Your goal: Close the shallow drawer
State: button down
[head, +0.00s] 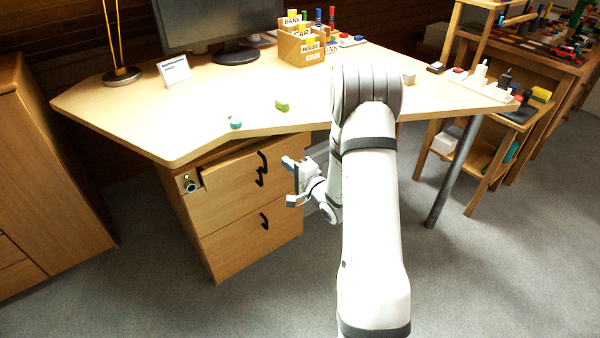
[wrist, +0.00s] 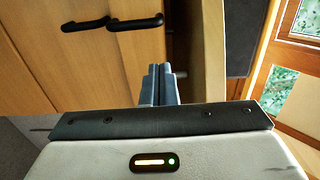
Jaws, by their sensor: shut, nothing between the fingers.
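The wooden drawer unit stands under the desk in the head view. Its shallow top drawer (head: 228,168) has a black handle (head: 262,160) and seems to stand out a little, with a dark gap at its upper left corner. How far out it is I cannot tell. A deeper drawer (head: 240,235) is below. My gripper (head: 289,163) is right of the drawer fronts, with no clear contact. In the wrist view my gripper (wrist: 158,68) has its fingers together and empty; the shallow drawer's handle (wrist: 135,23) and a second handle (wrist: 85,25) lie beyond, to the left.
The desk top (head: 130,115) overhangs the drawer unit and my gripper. A metal desk leg (head: 455,172) is at the right. The floor (head: 130,280) in front is clear.

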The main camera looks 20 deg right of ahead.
aim_at(270, 147)
jog(key=b+x, duration=0.1)
jog(key=x, duration=0.6)
